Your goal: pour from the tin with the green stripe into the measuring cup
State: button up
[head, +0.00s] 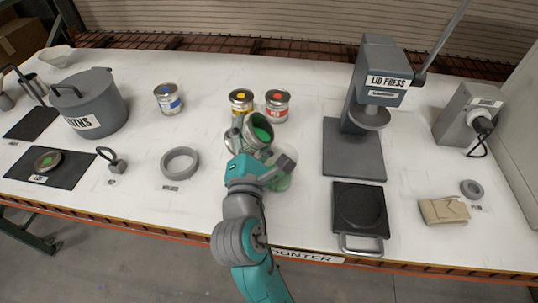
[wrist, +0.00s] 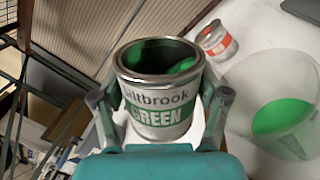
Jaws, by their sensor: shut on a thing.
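The open tin with the green stripe (wrist: 160,120) is held between the fingers of my gripper (wrist: 160,110), which is shut on its sides. In the head view the tin (head: 257,131) is tilted toward the right, with green liquid showing at its mouth. The measuring cup (head: 279,176) is clear and stands on the counter just right of and below the tin, partly hidden by my gripper (head: 262,155). In the wrist view the cup (wrist: 290,90) has green liquid inside. No stream between tin and cup can be made out.
Yellow (head: 241,101), red (head: 277,104) and blue (head: 168,98) tins stand behind. A grey ring (head: 180,163) and a pot (head: 90,105) are left. The lid press (head: 355,150) and a black scale-like plate (head: 359,208) are right. A lid (head: 47,161) lies on a dark mat.

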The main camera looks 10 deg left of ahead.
jog(key=shift+d+r+m+h+p, duration=0.1)
jog(key=shift+r+m+h+p, duration=0.15)
jog(key=shift+m, duration=0.45)
jog(key=shift+r+m+h+p, duration=0.15)
jog(key=shift+r+m+p, duration=0.2)
jog(key=shift+m, duration=0.35)
dwell(2.7)
jog(key=shift+f, duration=0.15)
jog(key=n, duration=0.1)
jog(key=f+n, duration=0.1)
jog(key=n, duration=0.1)
jog(key=shift+y, duration=0.4)
